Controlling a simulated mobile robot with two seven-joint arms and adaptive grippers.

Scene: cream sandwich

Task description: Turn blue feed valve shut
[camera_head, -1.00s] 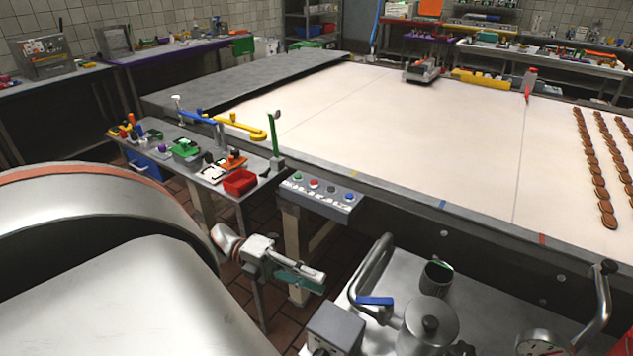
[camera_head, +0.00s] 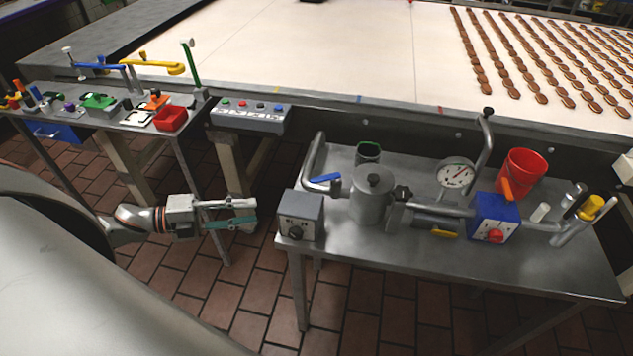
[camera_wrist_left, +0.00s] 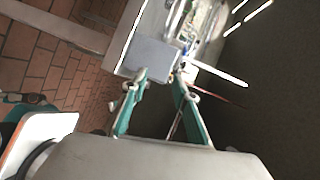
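The blue feed valve shows as a blue lever handle (camera_head: 326,179) on a bent metal pipe, left of the metal pot on the steel bench in the head view. The handle lies roughly along the pipe's lower horizontal run. My left gripper (camera_head: 252,212) is left of the bench, over the floor, pointing right and apart from the valve. In the left wrist view its teal fingers (camera_wrist_left: 160,78) are spread with nothing between them. The valve handle cannot be made out there. A teal part at that view's lower left may be my right gripper (camera_wrist_left: 22,105); its fingers are unclear.
A grey box with a knob (camera_head: 300,217) stands at the bench's near left corner, between my left gripper and the valve. A pot (camera_head: 371,198), gauge (camera_head: 456,174), blue box (camera_head: 494,217) and red bucket (camera_head: 521,171) are further right. A button panel (camera_head: 250,117) is behind.

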